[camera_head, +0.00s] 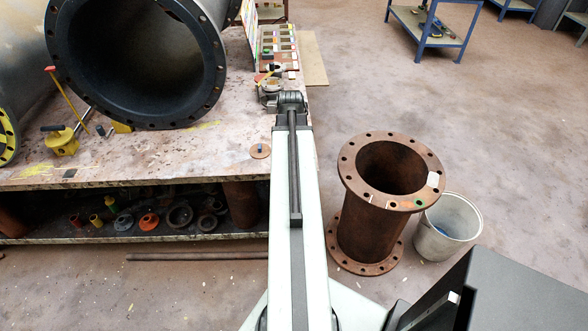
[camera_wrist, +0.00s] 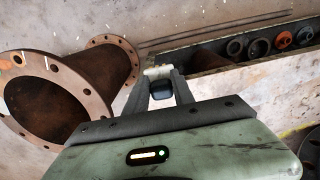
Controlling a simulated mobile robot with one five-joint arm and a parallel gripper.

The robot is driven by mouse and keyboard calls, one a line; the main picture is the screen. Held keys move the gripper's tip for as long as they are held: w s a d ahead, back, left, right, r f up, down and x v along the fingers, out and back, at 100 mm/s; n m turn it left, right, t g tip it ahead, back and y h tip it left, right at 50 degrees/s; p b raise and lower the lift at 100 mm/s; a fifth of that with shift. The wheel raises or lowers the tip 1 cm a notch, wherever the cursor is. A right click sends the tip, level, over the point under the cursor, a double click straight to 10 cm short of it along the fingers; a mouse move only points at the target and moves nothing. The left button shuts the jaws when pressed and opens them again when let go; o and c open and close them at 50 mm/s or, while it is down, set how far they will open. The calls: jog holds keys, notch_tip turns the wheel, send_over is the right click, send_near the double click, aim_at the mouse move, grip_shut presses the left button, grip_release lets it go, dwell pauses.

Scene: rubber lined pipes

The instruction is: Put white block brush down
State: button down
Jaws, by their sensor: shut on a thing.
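The white block brush (camera_wrist: 158,72) shows as a small pale block between the fingertips of my gripper (camera_wrist: 160,78) in the wrist view. My gripper is shut on it, and the fingers cover part of it. A dark piece sits between the fingers just behind it; I cannot tell whether it belongs to the brush. In the head view my arm reaches forward along the right edge of the worktable (camera_head: 210,155), and I cannot make out the fingers or the brush there.
A rusty flanged pipe (camera_head: 372,235) stands on the floor right of my arm, beside a white bucket (camera_head: 447,228). A large black-lined pipe (camera_head: 140,60) lies on the table. Loose parts (camera_head: 150,221) fill the shelf below.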

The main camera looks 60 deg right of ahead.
jog(key=w+d+f, duration=0.1)
jog(key=d, duration=0.2)
jog(key=w+d+f+b, duration=0.1)
jog(key=w+d, duration=0.1)
jog(key=d, duration=0.2)
jog(key=w+d+f+b, duration=0.1)
jog(key=w+d, duration=0.1)
jog(key=d, duration=0.2)
jog(key=shift+w+d, duration=0.15)
jog(key=shift+d, duration=0.1)
notch_tip(320, 180, down, 4)
jog(key=b, duration=0.4)
jog(key=shift+r+p, duration=0.3)
jog(key=shift+a+f, duration=0.1)
jog(key=shift+f, duration=0.15)
jog(key=c, duration=1.1)
grip_release()
jog(key=shift+r, duration=0.1)
